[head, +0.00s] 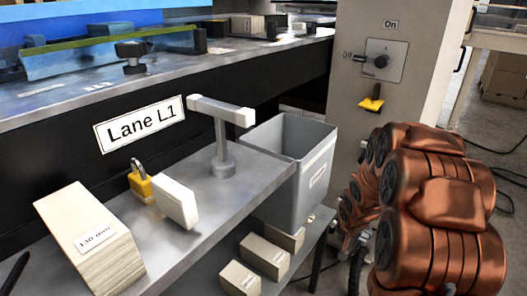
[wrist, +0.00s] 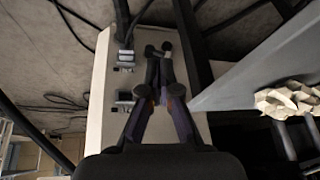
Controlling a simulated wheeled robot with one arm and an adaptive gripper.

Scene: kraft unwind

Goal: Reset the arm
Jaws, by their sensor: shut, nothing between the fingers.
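My copper-coloured arm (head: 430,205) is folded at the right of the head view. My gripper (wrist: 158,50) shows in the wrist view, its dark fingers drawn together at the tips with nothing held between them. It points toward a pale cabinet or post (wrist: 185,60), which has small metal fittings along its left side. I cannot tell the gap between the fingertips and that surface. In the head view the gripper cannot be made out behind the arm links.
A grey bin (head: 315,150) stands left of my arm, beside a metal bench (head: 232,178). The bench bears a yellow padlock (head: 140,183), a T-shaped post (head: 222,130) and a pale stack (head: 88,240). A rotary switch (head: 380,61) and yellow handle (head: 371,101) are on the cabinet. Cables (wrist: 55,102) cross the floor.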

